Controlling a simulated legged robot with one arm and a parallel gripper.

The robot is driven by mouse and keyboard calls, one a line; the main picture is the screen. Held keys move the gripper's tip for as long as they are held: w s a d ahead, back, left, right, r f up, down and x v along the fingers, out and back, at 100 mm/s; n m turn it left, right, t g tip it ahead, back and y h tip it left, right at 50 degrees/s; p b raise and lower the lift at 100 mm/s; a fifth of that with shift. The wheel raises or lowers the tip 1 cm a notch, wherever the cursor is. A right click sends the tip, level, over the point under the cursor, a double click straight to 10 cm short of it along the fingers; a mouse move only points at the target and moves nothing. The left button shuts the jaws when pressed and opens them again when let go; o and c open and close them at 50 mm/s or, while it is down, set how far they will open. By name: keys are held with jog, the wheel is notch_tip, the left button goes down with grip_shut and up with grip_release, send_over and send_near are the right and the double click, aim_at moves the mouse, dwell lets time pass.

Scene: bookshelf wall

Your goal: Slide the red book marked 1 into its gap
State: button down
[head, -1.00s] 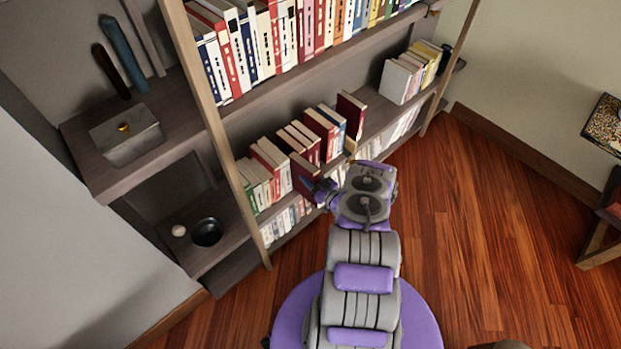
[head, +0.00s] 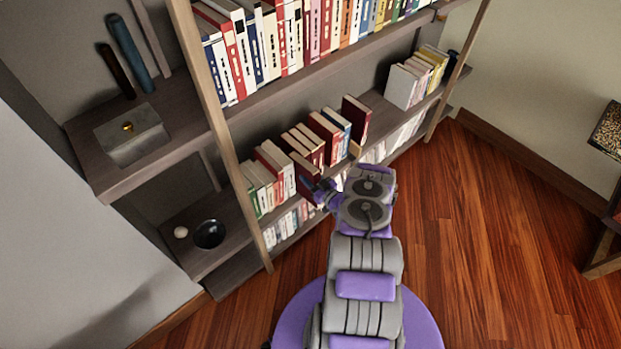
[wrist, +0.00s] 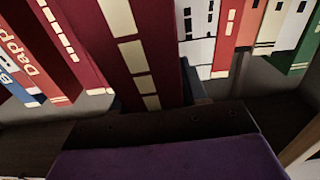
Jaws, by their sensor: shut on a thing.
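A dark red book (head: 304,173) stands in the middle shelf's row of books, its near part jutting out from the row. My gripper (head: 318,191) is shut on its near end. In the wrist view the dark red book (wrist: 150,45) fills the middle, with cream label patches on its spine; no number is legible. A dark finger of my gripper (wrist: 165,130) lies against the book's lower end. Another dark red book (wrist: 68,35) is beside it on the left, and white books (wrist: 197,35) are on the right. The depth of the gap behind the held book is hidden.
The shelf upright (head: 228,150) stands left of the row. A dark red book (head: 355,115) stands at the row's right end, with bare shelf beyond it. A full upper shelf (head: 300,72) overhangs the row. The wooden floor (head: 480,230) on the right is clear.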

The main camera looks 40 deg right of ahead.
jog(key=shift+w, duration=0.2)
jog(key=shift+w+a+f+b, duration=0.15)
jog(key=shift+w+f+b, duration=0.25)
jog(key=shift+w+b, duration=0.25)
jog(key=shift+s+a+f, duration=0.1)
jog(key=shift+s+f, duration=0.1)
jog(key=shift+f, duration=0.1)
dwell(0.6)
jog(key=c, duration=1)
grip_release()
jog(key=shift+o, duration=0.7)
jog(key=shift+w+f, duration=0.15)
jog(key=shift+f, duration=0.1)
jog(key=o, duration=0.4)
jog(key=shift+w+d+r, duration=0.1)
jog(key=shift+d+r, duration=0.1)
jog(key=shift+r, duration=0.05)
jog(key=shift+c, duration=0.2)
jog(key=shift+a, duration=0.1)
